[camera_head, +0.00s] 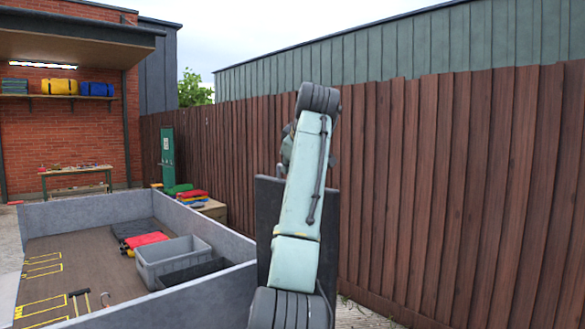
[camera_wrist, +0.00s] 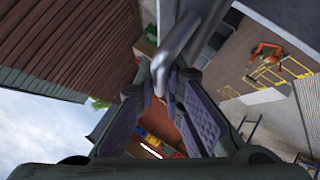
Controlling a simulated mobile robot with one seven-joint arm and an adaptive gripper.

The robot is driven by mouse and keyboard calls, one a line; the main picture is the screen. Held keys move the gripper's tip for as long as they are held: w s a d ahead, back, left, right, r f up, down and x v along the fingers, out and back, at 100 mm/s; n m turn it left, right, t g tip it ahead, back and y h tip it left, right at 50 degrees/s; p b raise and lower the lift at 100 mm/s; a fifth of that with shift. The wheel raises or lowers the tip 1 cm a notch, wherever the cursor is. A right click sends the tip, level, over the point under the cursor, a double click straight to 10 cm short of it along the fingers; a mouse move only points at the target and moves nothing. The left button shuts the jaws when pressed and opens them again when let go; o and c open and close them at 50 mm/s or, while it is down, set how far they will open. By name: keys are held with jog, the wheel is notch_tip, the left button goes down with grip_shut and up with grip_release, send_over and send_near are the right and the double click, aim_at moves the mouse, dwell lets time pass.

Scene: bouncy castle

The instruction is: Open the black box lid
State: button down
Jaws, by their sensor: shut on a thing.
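A flat black panel (camera_head: 266,215), which looks like the black box lid, stands upright behind my arm in the head view. My arm hides much of it, and the box body cannot be made out. In the wrist view, my gripper (camera_wrist: 165,88) is shut on a grey metal bar (camera_wrist: 186,42), which looks like a handle. The bar runs up from between the two finger pads. Whether the bar joins the panel cannot be seen clearly. My gripper's fingers are hidden behind the arm in the head view.
A grey-walled trailer bed (camera_head: 225,236) lies left of my arm, with a grey crate (camera_head: 172,262) and a red folded item (camera_head: 147,239) in it. A brown wooden fence (camera_head: 440,180) stands close behind and to the right. A workbench (camera_head: 76,172) is far left.

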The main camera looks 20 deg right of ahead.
jog(key=c, duration=1.7)
grip_release()
jog(key=shift+f, duration=0.1)
jog(key=v, duration=1.2)
